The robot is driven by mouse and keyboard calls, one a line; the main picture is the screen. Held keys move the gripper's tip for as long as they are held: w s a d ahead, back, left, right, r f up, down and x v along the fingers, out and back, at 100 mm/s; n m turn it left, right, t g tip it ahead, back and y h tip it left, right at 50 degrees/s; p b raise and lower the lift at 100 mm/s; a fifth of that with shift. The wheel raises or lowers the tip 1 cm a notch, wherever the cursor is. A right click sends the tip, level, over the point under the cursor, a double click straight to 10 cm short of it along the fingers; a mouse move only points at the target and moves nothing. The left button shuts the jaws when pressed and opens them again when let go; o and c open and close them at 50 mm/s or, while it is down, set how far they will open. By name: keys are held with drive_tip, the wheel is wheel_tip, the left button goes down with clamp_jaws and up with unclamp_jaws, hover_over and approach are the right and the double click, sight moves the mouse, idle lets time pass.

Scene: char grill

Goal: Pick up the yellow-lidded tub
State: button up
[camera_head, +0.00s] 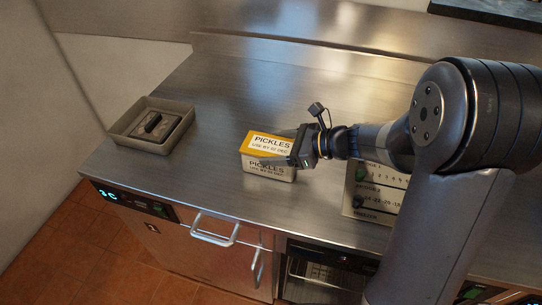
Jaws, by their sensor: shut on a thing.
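The yellow-lidded tub (261,145) is on the steel counter, left of my arm. Its lid and its side carry white labels reading "PICKLES" and a use-by date. My gripper (296,150) is at the tub's right end and is shut on it. The fingertips are partly hidden by the gripper body. I cannot tell whether the tub touches the counter or is slightly above it.
A grey tray (118,128) with a dark-handled block in it stands at the counter's left. A white panel with printed numbers (384,181) is right of the tub, partly behind my arm. The steel counter (222,108) is clear behind the tub. Drawer handles (215,236) stick out at the front.

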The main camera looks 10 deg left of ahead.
drive_tip(key=shift+r, duration=0.1)
drive_tip(key=shift+c, duration=0.2)
wheel_tip(320, 180, up, 10)
drive_tip(key=shift+f+p, duration=0.1)
drive_tip(key=shift+p, duration=0.2)
